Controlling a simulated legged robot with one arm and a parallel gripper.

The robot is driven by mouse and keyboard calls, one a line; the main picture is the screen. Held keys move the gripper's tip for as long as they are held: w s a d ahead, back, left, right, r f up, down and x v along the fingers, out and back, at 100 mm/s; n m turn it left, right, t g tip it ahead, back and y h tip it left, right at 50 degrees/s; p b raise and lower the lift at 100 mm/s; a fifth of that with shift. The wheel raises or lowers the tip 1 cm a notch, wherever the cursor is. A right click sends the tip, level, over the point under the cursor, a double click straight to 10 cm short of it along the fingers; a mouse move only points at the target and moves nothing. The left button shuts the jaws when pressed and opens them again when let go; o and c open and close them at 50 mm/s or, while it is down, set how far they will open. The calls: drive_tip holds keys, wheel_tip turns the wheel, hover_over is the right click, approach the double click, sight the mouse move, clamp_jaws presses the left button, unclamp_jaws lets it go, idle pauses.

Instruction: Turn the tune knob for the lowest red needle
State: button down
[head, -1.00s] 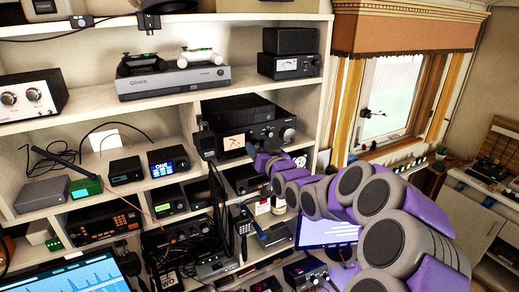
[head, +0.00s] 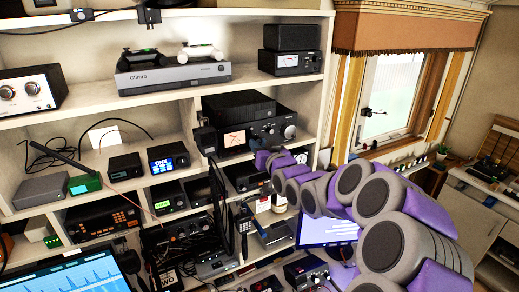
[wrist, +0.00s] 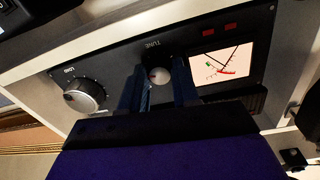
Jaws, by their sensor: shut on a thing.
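The tuner (head: 242,124) is a black box on the middle shelf in the head view. In the wrist view its front panel (wrist: 118,68) is tilted. The tune knob (wrist: 159,75), below the word TUNE, sits between the two dark fingers of my gripper (wrist: 160,84), which is shut on it. The lit meter (wrist: 217,63) is just right of the knob, with thin crossing needles and red marks on a pale face. It also shows small in the head view (head: 234,139). In the head view my arm hides the knob and my fingertips.
A larger LOAD knob (wrist: 86,96) is left of my gripper in the wrist view. Other radios crowd the cubbies, including a small one with a blue screen (head: 168,158). A black meter box (head: 291,63) stands on the shelf above. A window (head: 388,100) is at the right.

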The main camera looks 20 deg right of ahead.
drive_tip(key=c, duration=0.8)
unclamp_jaws()
drive_tip(key=shift+d, duration=0.1)
drive_tip(key=shift+s+b, duration=1.75)
drive_tip(key=shift+s, duration=6.9)
